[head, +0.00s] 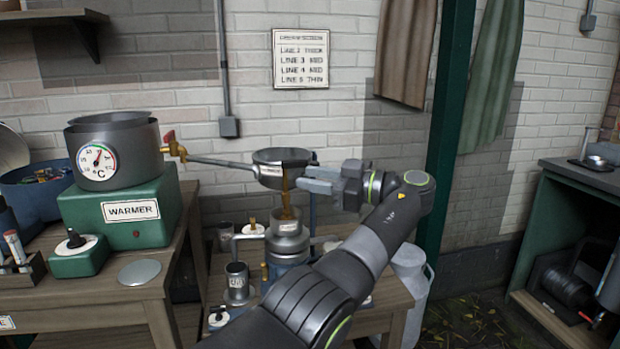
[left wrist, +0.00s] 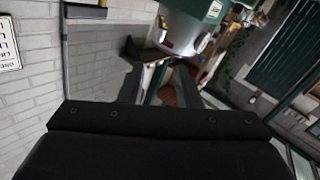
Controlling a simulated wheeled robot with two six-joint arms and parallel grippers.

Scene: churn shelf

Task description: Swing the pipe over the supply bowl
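The thin grey pipe (head: 222,162) runs right from a brass tap (head: 174,147) on the warmer's pot. Its far end meets the left side of the dark supply bowl (head: 268,171) in the picture; I cannot tell whether it lies over the rim or beside it. A brown stream (head: 286,203) falls from beneath the bowl toward a metal vessel (head: 288,240). My left gripper (head: 311,180) is just right of the bowl, fingers pointing left at it. The fingers look apart in the left wrist view (left wrist: 158,85), with nothing clearly held. My right gripper is not in view.
The green warmer (head: 120,210) carries the pot (head: 120,155) with a dial, on the left bench. A small metal cup (head: 237,282) stands left of the vessel. A milk can (head: 412,280) stands behind my left arm. A green post (head: 447,120) rises at right.

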